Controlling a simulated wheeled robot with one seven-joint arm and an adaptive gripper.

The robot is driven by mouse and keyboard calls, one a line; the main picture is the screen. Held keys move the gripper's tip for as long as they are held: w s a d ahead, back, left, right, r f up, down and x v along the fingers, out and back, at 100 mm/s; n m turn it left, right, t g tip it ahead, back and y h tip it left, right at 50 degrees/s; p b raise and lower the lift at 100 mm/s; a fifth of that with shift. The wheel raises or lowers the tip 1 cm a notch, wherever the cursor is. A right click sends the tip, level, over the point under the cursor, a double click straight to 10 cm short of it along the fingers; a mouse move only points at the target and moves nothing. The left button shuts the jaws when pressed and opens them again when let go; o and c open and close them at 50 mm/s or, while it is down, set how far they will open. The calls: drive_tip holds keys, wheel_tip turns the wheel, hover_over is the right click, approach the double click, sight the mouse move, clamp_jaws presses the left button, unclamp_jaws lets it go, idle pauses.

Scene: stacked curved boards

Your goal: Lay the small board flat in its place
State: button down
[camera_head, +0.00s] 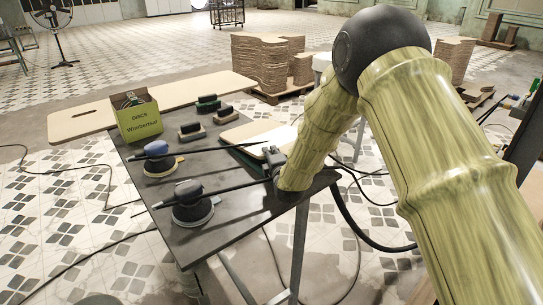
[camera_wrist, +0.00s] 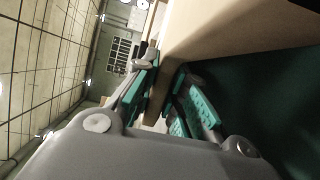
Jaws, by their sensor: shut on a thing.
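The small board (camera_head: 246,131) is pale wood with rounded corners, at the far right part of the dark table. It also shows in the wrist view (camera_wrist: 240,28), where its edge runs between the teal finger pads. My gripper (camera_wrist: 163,88) is shut on that edge. In the head view my gripper (camera_head: 273,156) is at the board's near right side, and my arm hides part of that area. A dark green surface (camera_wrist: 265,95) lies beside the board in the wrist view. I cannot tell whether the board touches what is under it.
The dark table (camera_head: 235,192) carries two sanders (camera_head: 192,203) (camera_head: 159,158), several sanding blocks (camera_head: 192,131) and a yellow-green box (camera_head: 138,118). A long pale board (camera_head: 88,120) lies at the far left edge. Stacked curved boards (camera_head: 260,62) stand on a pallet behind.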

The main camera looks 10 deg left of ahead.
drive_tip(key=shift+w+a+r, duration=0.1)
drive_tip(key=shift+w+a, duration=0.3)
drive_tip(key=shift+a, duration=0.1)
idle(0.5)
drive_tip(key=c, duration=1.5)
unclamp_jaws()
drive_tip(key=o, duration=0.4)
drive_tip(key=shift+c, duration=0.2)
